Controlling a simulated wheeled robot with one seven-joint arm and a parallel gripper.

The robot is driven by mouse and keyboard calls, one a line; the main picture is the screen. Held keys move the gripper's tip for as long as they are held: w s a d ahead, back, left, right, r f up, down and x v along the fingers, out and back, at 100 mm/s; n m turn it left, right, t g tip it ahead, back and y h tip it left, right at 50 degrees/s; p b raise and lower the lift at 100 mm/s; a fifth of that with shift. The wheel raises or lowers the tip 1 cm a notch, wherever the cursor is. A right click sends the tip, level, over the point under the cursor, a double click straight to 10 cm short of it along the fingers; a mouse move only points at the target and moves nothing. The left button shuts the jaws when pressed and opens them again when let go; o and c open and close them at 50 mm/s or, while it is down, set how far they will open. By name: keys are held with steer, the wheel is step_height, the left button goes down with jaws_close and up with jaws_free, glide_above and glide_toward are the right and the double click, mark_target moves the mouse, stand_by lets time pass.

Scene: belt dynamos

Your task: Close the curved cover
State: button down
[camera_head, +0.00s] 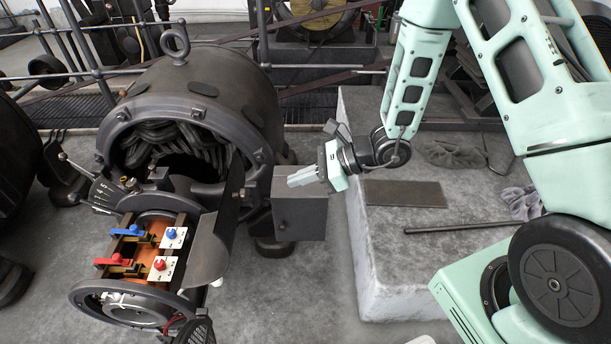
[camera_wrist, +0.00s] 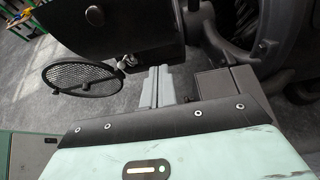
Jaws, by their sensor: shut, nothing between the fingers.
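The curved cover (camera_head: 213,242) is a dark grey bent metal panel. It stands open on the right side of the dynamo's front end, and the terminals beside it are exposed. In the wrist view the cover (camera_wrist: 120,25) shows as a dark curved sheet at the top, beyond my fingers. My gripper (camera_head: 290,181) is shut and empty, its fingers pointing left toward the cover. In the head view it appears over a dark box on the dynamo's right side. The wrist view shows my gripper's fingers (camera_wrist: 158,86) close together, with a visible gap to the cover.
The dynamo (camera_head: 190,92) has a terminal board with red and blue knobs (camera_head: 172,233). The dark box (camera_head: 299,215) juts out beside the cover. A round mesh guard (camera_wrist: 80,74) sticks out below the cover. A concrete block (camera_head: 385,260) stands right.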

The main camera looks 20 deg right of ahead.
steer(key=w+a+f, duration=0.1)
steer(key=w+a, duration=0.2)
steer(key=a, duration=0.5)
steer(key=shift+a+f, duration=0.25)
steer(key=shift+a, duration=0.05)
